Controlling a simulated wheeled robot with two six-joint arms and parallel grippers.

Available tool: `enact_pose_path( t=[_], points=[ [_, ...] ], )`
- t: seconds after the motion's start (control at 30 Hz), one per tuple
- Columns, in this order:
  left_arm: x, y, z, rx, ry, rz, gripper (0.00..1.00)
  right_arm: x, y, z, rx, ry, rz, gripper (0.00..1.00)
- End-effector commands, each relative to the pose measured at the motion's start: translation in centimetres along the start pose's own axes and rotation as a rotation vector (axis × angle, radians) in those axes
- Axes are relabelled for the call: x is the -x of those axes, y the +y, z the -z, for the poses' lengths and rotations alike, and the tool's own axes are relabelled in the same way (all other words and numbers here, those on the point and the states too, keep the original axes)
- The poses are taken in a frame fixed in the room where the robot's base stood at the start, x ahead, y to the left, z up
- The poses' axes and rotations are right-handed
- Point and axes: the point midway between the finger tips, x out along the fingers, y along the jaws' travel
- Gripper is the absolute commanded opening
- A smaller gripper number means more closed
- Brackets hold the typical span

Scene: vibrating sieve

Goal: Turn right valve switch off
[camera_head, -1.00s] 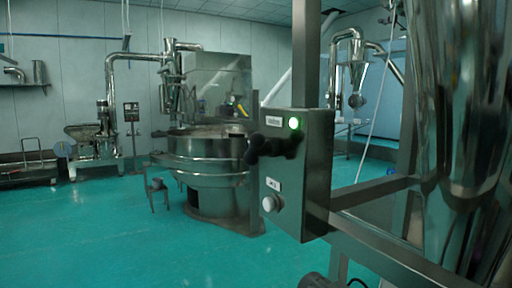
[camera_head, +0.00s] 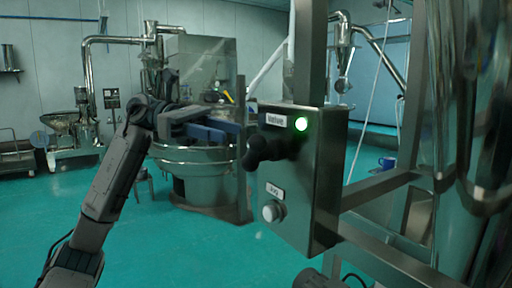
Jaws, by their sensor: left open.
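A grey metal control box (camera_head: 325,180) is mounted on a post at right of centre. My right gripper is not in view.
A round steel sieve machine (camera_head: 200,165) stands behind my left gripper. Metal frame beams (camera_head: 385,190) and a large shiny steel vessel (camera_head: 470,100) fill the right side. The green floor (camera_head: 190,255) is open at the lower middle.

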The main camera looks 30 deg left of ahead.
Motion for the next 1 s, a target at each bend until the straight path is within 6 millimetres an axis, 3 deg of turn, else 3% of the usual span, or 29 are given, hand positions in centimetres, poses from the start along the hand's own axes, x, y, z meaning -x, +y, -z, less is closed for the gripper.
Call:
enact_pose_path(
  t=[0.1, 0.33, 0.8, 1.0],
  points=[
    [1.0, -3.1, -1.2, -0.137, 0.165, -0.016, 0.41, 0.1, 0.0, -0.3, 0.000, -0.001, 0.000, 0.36],
    [0.8, -4.5, -1.2, -0.201, 0.259, -0.023, 0.41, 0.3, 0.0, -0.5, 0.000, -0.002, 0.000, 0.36],
    [-7.0, -4.1, 0.5, -0.197, 0.251, -0.019, 0.41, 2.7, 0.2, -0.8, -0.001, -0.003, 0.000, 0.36],
    [-8.7, -4.0, 1.1, -0.196, 0.251, -0.022, 0.41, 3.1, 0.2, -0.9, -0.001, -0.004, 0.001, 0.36]
  ],
)
